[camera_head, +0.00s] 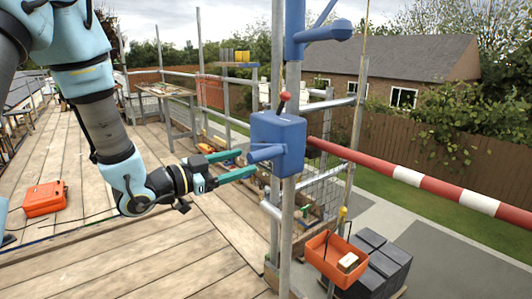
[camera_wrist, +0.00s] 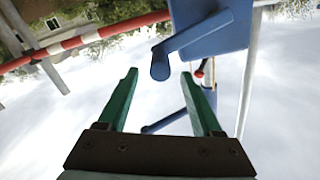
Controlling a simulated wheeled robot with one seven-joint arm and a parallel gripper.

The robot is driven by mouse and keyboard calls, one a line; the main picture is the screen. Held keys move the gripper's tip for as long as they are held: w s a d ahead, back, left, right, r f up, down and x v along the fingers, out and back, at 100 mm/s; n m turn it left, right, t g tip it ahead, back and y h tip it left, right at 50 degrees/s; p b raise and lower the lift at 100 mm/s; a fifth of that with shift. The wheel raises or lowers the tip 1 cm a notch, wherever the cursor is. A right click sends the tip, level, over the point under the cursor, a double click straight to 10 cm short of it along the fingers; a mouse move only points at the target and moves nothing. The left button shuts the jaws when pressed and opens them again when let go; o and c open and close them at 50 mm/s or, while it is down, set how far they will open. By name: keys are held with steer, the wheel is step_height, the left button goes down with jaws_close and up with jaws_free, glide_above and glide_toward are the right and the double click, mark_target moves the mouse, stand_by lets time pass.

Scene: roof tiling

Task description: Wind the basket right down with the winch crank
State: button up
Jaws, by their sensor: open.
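The blue winch housing (camera_head: 278,143) is fixed on a grey scaffold pole, with a red-knobbed lever (camera_head: 285,97) on top. Its crank handle (camera_head: 265,153), a blue cylinder, sticks out to the left toward my gripper. My gripper (camera_head: 244,163) is open, its two green fingers pointing at the handle. In the wrist view the handle's end (camera_wrist: 160,70) shows just beyond and between the fingertips (camera_wrist: 160,76); I cannot tell whether they touch it. The orange basket (camera_head: 330,262) hangs below right under a yellow hook (camera_head: 342,212), with a pale block inside.
Dark grey stacked blocks (camera_head: 378,262) stand beside the basket. A red-and-white barrier pole (camera_head: 440,188) runs right from near the winch. A blue hoist part (camera_head: 310,32) sits above it. An orange case (camera_head: 45,199) lies on the plank deck (camera_head: 180,245), which is mostly clear.

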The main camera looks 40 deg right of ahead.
mark_target(267, 155)
steer(key=d, duration=0.2)
steer(key=d+p, duration=0.1)
steer(key=d, duration=0.2)
steer(key=d+p, duration=0.1)
steer(key=d, duration=0.2)
steer(key=shift+s+d, duration=0.2)
steer(key=shift+s, duration=0.05)
steer(key=c, duration=1)
jaws_close()
steer(key=shift+s+f, duration=0.1)
